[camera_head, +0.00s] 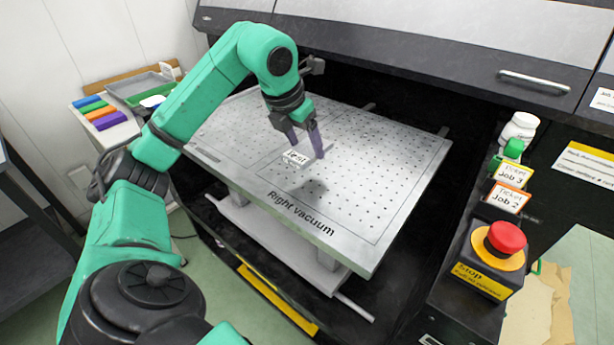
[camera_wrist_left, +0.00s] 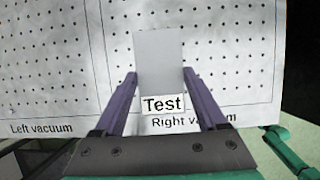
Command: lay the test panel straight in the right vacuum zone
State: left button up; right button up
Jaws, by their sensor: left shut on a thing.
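The test panel (camera_wrist_left: 158,58) is a small pale grey plate with a white "Test" label at its near end; it also shows in the head view (camera_head: 297,158). My left gripper (camera_head: 303,143) is shut on it, with a purple finger at each side. A dark shadow on the bed suggests that the panel is held above the surface. The right vacuum zone (camera_head: 390,165) is the outlined, perforated area marked "Right vacuum". In the wrist view the panel is over this zone, near its label and left part, partly covering the lettering. My right gripper is not in view.
The left vacuum zone (camera_wrist_left: 50,65) adjoins on the left. The dark printer body (camera_head: 430,50) stands behind the bed. A red stop button (camera_head: 506,237), job tickets (camera_head: 508,197) and a white bottle (camera_head: 520,127) are at right. Trays and coloured blocks (camera_head: 100,115) are at left.

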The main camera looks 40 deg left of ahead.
aim_at(305, 178)
pick_arm(q)
notch_tip(305, 178, down, 5)
jog(key=shift+s+f+b, duration=0.1)
jog(key=shift+s+b, duration=0.05)
jog(key=shift+b, duration=0.75)
jog(key=shift+f, duration=0.4)
jog(key=o, duration=1.3)
jog(key=shift+r, duration=0.2)
jog(key=p+v, duration=0.3)
jog(key=v, duration=0.8)
jog(key=shift+r, duration=0.35)
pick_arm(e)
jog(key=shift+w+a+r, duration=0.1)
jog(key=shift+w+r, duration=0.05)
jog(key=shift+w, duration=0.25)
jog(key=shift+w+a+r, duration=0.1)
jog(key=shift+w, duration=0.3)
pick_arm(q)
jog(key=shift+s+d, duration=0.1)
jog(key=shift+s, duration=0.05)
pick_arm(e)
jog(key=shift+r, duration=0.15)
